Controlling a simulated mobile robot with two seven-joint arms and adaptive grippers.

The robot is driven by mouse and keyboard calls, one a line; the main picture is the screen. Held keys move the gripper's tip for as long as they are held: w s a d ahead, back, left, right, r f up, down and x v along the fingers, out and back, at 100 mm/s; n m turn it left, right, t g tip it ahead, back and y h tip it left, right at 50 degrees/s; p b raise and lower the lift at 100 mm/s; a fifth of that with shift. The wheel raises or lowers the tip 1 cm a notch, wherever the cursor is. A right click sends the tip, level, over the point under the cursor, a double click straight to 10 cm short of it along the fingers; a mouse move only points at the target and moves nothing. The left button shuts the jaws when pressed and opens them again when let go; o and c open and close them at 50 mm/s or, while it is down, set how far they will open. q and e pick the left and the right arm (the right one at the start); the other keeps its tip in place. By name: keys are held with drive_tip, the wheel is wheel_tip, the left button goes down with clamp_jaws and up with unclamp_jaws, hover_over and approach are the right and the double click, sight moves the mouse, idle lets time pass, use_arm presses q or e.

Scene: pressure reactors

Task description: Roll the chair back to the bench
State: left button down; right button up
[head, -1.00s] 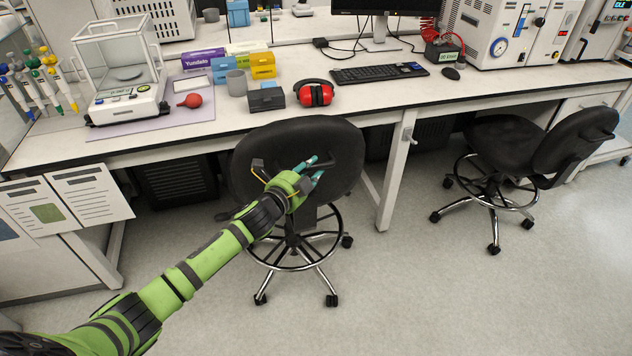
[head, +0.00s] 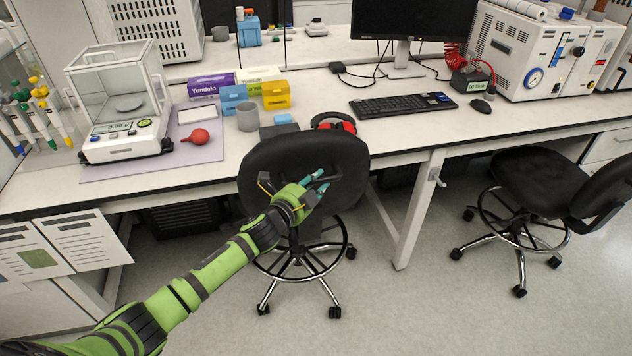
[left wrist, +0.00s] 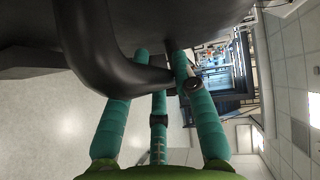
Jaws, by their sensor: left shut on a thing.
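The black chair (head: 290,160) stands at the front edge of the white bench (head: 410,150), its backrest toward me and its top overlapping the bench edge in the head view. My left gripper (head: 318,185) is shut on the handle loop at the back of the backrest. In the left wrist view the teal fingers (left wrist: 160,110) lie around the black handle (left wrist: 95,60). The seat is mostly hidden behind the backrest. My right gripper is not in view.
A second black chair (head: 545,185) stands at the right. Red earmuffs (head: 335,122), a grey cup (head: 247,117), a keyboard (head: 403,104) and a balance (head: 122,105) are on the bench. A bench leg (head: 418,210) stands right of the held chair. The floor in front is clear.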

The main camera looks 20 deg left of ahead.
use_arm(q)
drive_tip(key=c, duration=1.3)
unclamp_jaws()
drive_tip(key=v, duration=1.2)
drive_tip(key=shift+s, duration=0.1)
drive_tip(key=shift+f, duration=0.1)
